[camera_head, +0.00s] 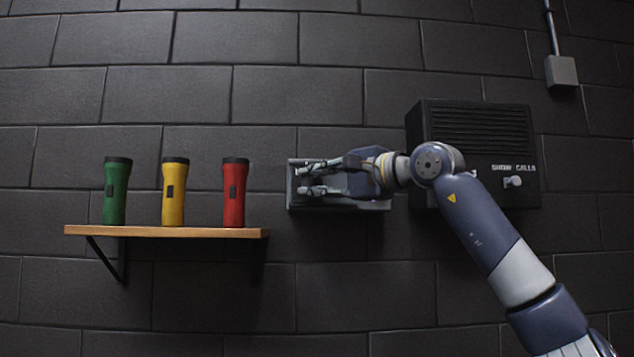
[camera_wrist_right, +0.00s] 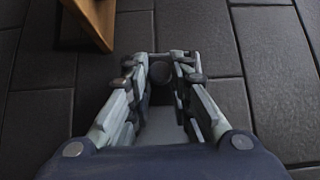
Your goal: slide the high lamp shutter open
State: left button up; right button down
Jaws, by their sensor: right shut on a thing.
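A dark grey box (camera_head: 340,206), which seems to be the lamp shutter housing, is mounted on the wall in the middle of the head view. My right gripper (camera_head: 303,180) reaches across its front from the right, with its fingertips at the box's left end. In the right wrist view the fingers of my right gripper (camera_wrist_right: 157,68) are closed about a dark round knob (camera_wrist_right: 160,73). The gripper covers most of the box's front, so I cannot tell how far the shutter is open. My left gripper is not in view.
A wooden shelf (camera_head: 160,232) left of the box holds a green torch (camera_head: 115,192), a yellow torch (camera_head: 175,195) and a red torch (camera_head: 234,195). A dark speaker unit (camera_head: 475,155) with a small knob (camera_head: 513,182) hangs right, partly behind my arm.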

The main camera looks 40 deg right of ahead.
jog(key=shift+s+d, duration=0.2)
jog(key=shift+d, duration=0.2)
jog(key=s+d, duration=0.1)
jog(key=s+d+p, duration=0.1)
jog(key=d, duration=0.2)
jog(key=shift+s+d+f+p, duration=0.1)
jog(key=shift+s+d+p, duration=0.15)
jog(key=shift+s+p, duration=0.15)
jog(key=c, duration=1.7)
grip_release()
jog(key=shift+o, duration=1.3)
jog(key=shift+s+d, duration=0.1)
jog(key=shift+s, duration=0.1)
jog(key=v, duration=1.1)
jog(key=shift+s+d, duration=0.2)
jog(key=shift+s, duration=0.2)
